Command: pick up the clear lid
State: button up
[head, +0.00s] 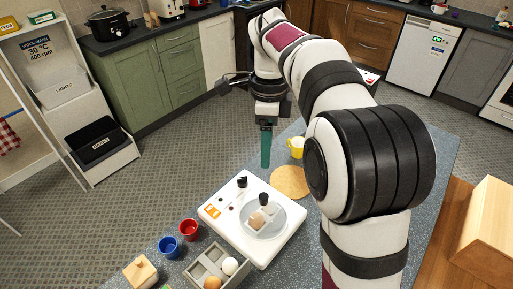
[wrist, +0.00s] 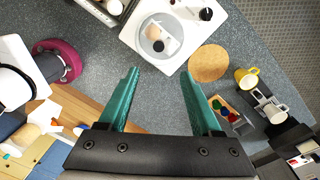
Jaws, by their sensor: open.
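The clear lid (head: 272,226) is a see-through disc with a black knob, on the white box (head: 226,225) on the worktop. Small brown and pale pieces show at the lid. It also shows in the wrist view (wrist: 147,32), near the top middle, with its black knob in sight. A second black knob (head: 242,182) stands on the box's far part. My gripper (head: 265,165), with teal fingers, hangs above and beyond the box in the head view, apart from the lid. In the wrist view my gripper (wrist: 160,73) is open, nothing between its fingers.
A round cork mat (head: 290,182) and a yellow mug (head: 296,147) are beside the box. A red cup (head: 189,230), a blue cup (head: 169,247) and a grey divided tray (head: 205,263) holding round items stand near its left side. Bare worktop lies between my fingers.

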aim_at(264, 196)
jog(key=f, duration=0.5)
jog(key=s+f, duration=0.1)
jog(key=f, duration=0.9)
jog(key=shift+s+a, duration=0.15)
jog(key=shift+a, duration=0.05)
grip_shut()
dwell(0.5)
